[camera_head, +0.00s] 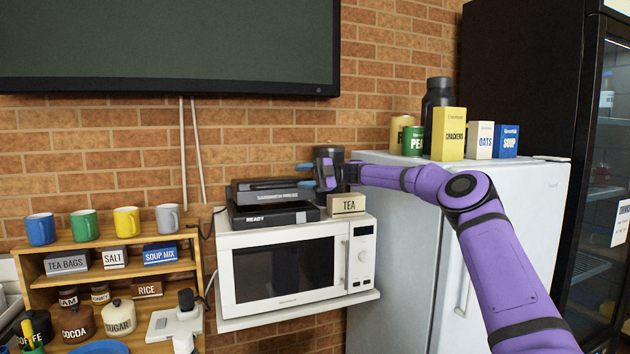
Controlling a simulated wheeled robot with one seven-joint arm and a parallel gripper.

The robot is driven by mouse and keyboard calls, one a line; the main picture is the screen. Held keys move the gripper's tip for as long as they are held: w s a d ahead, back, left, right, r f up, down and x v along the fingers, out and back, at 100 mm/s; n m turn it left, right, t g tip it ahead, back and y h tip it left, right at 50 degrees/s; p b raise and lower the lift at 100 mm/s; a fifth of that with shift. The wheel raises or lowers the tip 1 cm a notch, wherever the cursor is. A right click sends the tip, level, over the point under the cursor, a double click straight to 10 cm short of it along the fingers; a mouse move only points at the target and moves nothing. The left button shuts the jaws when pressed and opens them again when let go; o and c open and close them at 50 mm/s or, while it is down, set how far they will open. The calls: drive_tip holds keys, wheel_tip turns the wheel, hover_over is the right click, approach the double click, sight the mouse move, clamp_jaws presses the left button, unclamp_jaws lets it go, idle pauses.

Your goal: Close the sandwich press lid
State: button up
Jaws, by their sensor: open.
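The black sandwich press sits on top of the white microwave (290,270). Its lid (270,186), lettered "SANDWICH PRESS", lies low and close to level above its base (262,218), which is marked "READY". I cannot tell whether the lid touches the base all along. My gripper (304,175) reaches in from the right at the lid's right end. Its blue-tipped fingers point left and are apart, with nothing seen held between them. Whether a finger touches the lid is unclear.
A TEA box (347,206) stands on the microwave just right of the press, below my gripper. The white fridge (500,220) is to the right, the shelf of mugs (60,245) to the left. The wall above the press is free.

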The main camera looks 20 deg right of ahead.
drive_tip(key=s+r, duration=0.1)
drive_tip(key=s, duration=1.1)
drive_tip(key=shift+s+a, duration=0.25)
drive_tip(key=shift+a, duration=0.2)
drive_tip(key=shift+r, duration=0.1)
